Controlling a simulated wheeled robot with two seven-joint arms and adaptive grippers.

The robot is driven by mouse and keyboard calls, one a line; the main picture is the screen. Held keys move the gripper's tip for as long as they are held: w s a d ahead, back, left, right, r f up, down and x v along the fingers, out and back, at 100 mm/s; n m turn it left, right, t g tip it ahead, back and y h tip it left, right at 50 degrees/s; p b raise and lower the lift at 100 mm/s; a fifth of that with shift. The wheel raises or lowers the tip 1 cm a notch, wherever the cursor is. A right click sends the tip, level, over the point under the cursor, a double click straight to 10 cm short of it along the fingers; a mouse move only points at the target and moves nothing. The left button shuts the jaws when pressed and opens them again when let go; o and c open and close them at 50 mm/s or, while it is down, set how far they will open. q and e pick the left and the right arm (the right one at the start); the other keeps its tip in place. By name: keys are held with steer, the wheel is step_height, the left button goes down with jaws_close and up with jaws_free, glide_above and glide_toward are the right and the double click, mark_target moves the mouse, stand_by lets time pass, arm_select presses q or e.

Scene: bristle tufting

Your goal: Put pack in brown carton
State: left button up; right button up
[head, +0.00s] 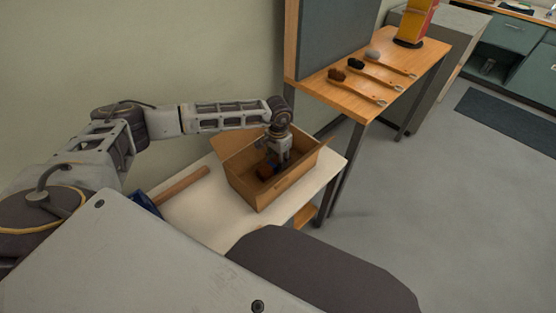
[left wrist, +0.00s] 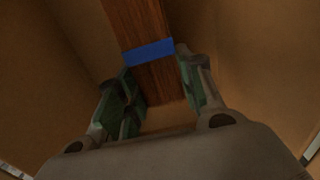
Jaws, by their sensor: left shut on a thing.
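The brown carton (head: 262,192) stands open on a pale table, with its flaps up. My left gripper (head: 276,160) reaches down inside it. The pack (left wrist: 155,80) is a brown block with a blue band, between the fingers of my left gripper (left wrist: 155,88) in the left wrist view. The gripper is shut on it. In the head view the pack (head: 264,171) shows only as a small dark brown patch inside the carton. The carton walls surround it in the left wrist view. I cannot tell whether the pack touches the carton floor. My right gripper is not in view.
The pale table (head: 205,215) has a wooden strip (head: 180,186) and a blue object (head: 146,203) left of the carton. A wooden bench (head: 400,60) behind holds several tools with tufted heads and a red and yellow box (head: 416,22). The floor at right is open.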

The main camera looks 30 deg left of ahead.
arm_select(q)
steer(key=shift+f, duration=0.1)
steer(key=o, duration=1.1)
steer(key=shift+c, duration=0.2)
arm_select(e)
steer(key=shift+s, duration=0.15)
arm_select(q)
step_height(320, 180, up, 10)
steer(key=shift+r+p, duration=0.15)
steer(key=shift+p, duration=0.6)
steer(key=shift+r, duration=1)
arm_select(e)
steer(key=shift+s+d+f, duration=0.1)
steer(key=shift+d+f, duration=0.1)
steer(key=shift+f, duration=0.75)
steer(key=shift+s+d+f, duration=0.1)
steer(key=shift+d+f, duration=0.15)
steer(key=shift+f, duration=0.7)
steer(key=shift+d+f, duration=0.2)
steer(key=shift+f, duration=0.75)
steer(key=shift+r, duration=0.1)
